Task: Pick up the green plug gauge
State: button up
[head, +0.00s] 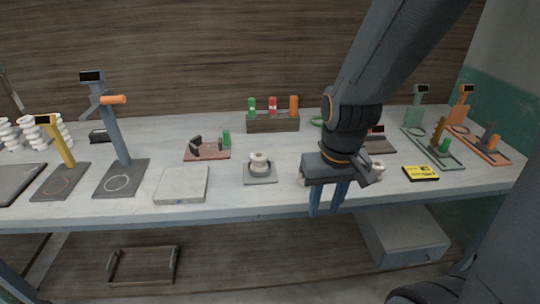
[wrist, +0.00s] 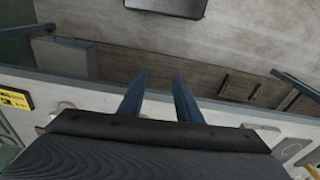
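A green cylindrical piece (head: 252,105) stands in a dark wooden rack (head: 265,124) at the back middle of the bench, left of a red piece (head: 273,105) and an orange piece (head: 294,105). Another green cylinder (head: 227,139) stands on a reddish-brown board (head: 207,153). I cannot tell which green piece is the plug gauge. My gripper (head: 326,212) points down at the bench's front edge, right of and nearer than both. It is open and empty; the wrist view shows a clear gap between its fingers (wrist: 160,75). No green piece is seen in the wrist view.
A grey plate with a round white piece (head: 259,164) sits left of my gripper. A yellow label block (head: 421,172) lies to the right. Upright stands (head: 115,135) rise at both ends. A grey box (head: 400,238) is below the bench.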

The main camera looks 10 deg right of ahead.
aim_at(251, 100)
jog(key=u, duration=0.3)
jog(key=i, duration=0.85)
jog(key=u, duration=0.1)
jog(key=k, duration=1.1)
jog(key=u, duration=0.45)
jog(key=i, duration=1.35)
jog(key=z, duration=0.55)
